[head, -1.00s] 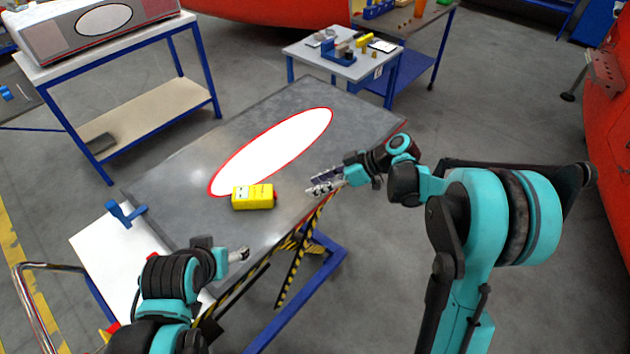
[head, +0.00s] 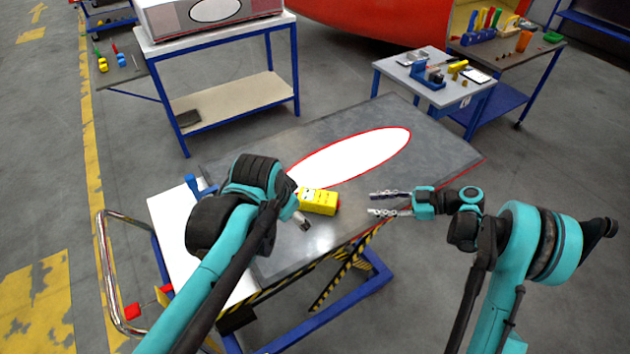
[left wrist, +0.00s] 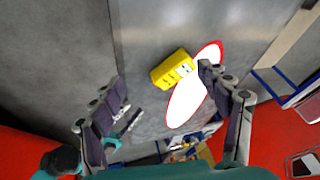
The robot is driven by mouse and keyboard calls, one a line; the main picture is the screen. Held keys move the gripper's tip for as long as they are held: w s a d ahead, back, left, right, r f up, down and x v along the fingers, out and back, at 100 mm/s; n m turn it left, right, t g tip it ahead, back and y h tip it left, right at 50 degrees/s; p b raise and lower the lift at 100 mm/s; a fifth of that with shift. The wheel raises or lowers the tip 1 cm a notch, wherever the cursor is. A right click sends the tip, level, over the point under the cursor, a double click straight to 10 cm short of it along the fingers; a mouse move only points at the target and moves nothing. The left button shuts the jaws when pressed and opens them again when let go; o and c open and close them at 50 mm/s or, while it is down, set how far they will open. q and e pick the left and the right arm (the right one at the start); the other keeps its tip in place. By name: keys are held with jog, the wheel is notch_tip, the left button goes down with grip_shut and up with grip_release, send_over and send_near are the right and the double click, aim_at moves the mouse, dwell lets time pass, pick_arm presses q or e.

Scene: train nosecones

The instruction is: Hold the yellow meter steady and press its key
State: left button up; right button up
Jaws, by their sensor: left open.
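The yellow meter (head: 319,201) lies on the grey metal tabletop (head: 445,150), beside the front edge of the white oval. A small red part shows at its right end. In the left wrist view the meter (left wrist: 173,69) lies below my open left gripper (left wrist: 160,72), between the fingers in the picture and apart from them. In the head view my left gripper (head: 303,221) is just in front of the meter's left end, partly hidden by its arm. My right gripper (head: 373,203) is open and empty, right of the meter, with its fingers pointing at it.
The red-rimmed white oval (head: 355,157) covers the table's middle. A blue bracket (head: 200,187) stands at the left on a white panel (head: 175,235). A workbench (head: 230,30) with a grey box and a small table (head: 440,75) with tools stand behind.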

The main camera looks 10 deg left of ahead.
pick_arm(q)
jog(key=w+f+m+g, duration=0.25)
jog(key=w+m, duration=0.45)
jog(key=w, duration=0.4)
jog(key=m+g, duration=0.3)
jog(key=m, duration=0.2)
send_over(313, 195)
jog(key=shift+t, duration=0.25)
notch_tip(313, 195, down, 6)
jog(key=shift+s+r, duration=0.1)
jog(key=shift+f, duration=3.95)
jog(key=c, duration=1.6)
pick_arm(e)
grip_shut()
